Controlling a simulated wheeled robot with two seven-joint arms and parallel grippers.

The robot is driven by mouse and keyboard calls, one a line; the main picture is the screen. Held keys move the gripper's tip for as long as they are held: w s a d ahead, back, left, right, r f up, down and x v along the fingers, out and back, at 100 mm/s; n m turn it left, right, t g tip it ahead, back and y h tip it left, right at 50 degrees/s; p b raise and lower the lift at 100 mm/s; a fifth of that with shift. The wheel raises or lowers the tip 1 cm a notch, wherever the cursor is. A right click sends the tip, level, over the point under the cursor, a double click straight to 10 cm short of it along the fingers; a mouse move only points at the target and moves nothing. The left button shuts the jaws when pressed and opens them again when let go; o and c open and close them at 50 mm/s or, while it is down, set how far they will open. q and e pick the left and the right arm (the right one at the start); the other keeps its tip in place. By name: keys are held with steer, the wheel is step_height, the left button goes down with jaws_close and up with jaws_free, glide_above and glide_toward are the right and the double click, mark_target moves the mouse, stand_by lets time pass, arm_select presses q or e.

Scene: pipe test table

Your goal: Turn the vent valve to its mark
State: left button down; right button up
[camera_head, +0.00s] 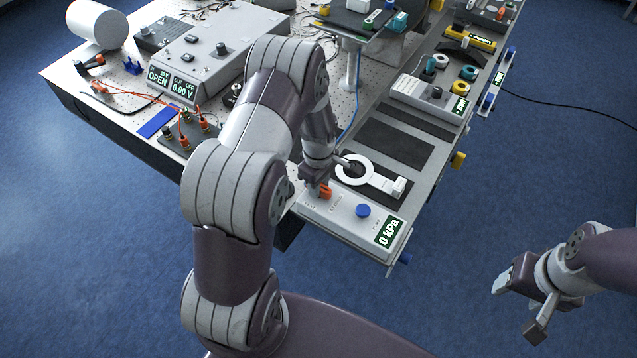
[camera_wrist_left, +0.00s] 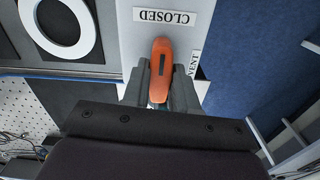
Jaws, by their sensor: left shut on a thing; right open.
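The orange vent valve handle (camera_wrist_left: 163,75) sits on the grey control box, between labels reading CLOSED (camera_wrist_left: 167,18) and VENT (camera_wrist_left: 194,64) in the left wrist view. In the head view the orange handle (camera_head: 325,191) shows at the near left of the box (camera_head: 345,222), beside a blue button (camera_head: 363,211) and a display (camera_head: 389,232) reading 0 kPa. My left gripper (camera_head: 315,188) is shut on the handle; in the wrist view its fingers (camera_wrist_left: 160,88) flank the handle. My right gripper (camera_head: 517,300) is open and empty, off to the right above the floor.
A white ring fixture (camera_head: 354,170) lies just behind the box. A grey instrument (camera_head: 210,45), orange cables (camera_head: 140,95) and a blue strip (camera_head: 157,121) stand at the left. A white box with knobs (camera_head: 430,97) stands at the back right. Open floor surrounds the table.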

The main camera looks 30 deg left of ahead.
arm_select(q)
steer(key=shift+s+f, duration=0.15)
steer(key=c, duration=0.9)
jaws_free()
steer(key=shift+r, duration=0.2)
step_height(320, 180, up, 12)
steer(key=b, duration=0.3)
steer(key=shift+r, duration=0.2)
